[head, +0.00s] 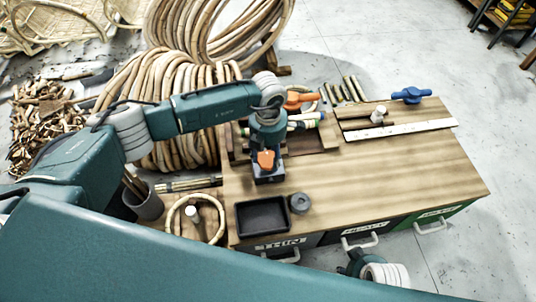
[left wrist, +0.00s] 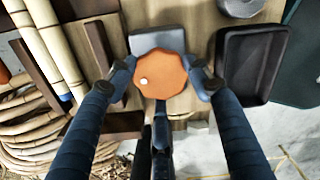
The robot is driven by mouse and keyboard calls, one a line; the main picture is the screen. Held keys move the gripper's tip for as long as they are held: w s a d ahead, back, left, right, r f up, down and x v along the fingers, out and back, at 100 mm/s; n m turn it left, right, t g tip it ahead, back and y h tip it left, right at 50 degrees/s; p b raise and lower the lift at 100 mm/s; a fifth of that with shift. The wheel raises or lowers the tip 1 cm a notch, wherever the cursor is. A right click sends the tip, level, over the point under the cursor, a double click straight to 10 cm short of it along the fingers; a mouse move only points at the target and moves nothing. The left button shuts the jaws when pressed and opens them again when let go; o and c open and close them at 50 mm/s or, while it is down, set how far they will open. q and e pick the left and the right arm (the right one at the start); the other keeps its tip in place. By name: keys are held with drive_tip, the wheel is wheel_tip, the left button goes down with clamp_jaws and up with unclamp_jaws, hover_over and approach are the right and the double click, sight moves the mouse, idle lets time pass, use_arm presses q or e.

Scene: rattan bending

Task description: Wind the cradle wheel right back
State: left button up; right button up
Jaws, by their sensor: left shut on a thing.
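The cradle wheel is an orange, scalloped disc with a white dot, seen in the left wrist view (left wrist: 163,76) and near the table's left side in the head view (head: 266,159). It sits on a small grey and dark block (head: 268,178). My left gripper (left wrist: 162,78) is shut on the wheel, with a finger at its left and right edges. In the left wrist view the white dot lies left of the wheel's middle. The head view shows my left gripper (head: 267,152) from above, reaching down to the wheel. My right gripper's fingers are not visible.
A black tray (head: 263,216) and a grey roll (head: 299,203) lie in front of the wheel. A blue-handled tool (head: 410,95), a pale ruler strip (head: 402,129) and another orange part (head: 300,98) lie farther back. The table's right half (head: 415,168) is mostly clear.

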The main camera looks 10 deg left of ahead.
sight(268, 159)
use_arm(q)
drive_tip(key=shift+s, duration=0.1)
drive_tip(key=o, duration=1.1)
drive_tip(key=shift+r, duration=0.15)
wheel_tip(268, 159, up, 12)
drive_tip(key=shift+f, duration=0.15)
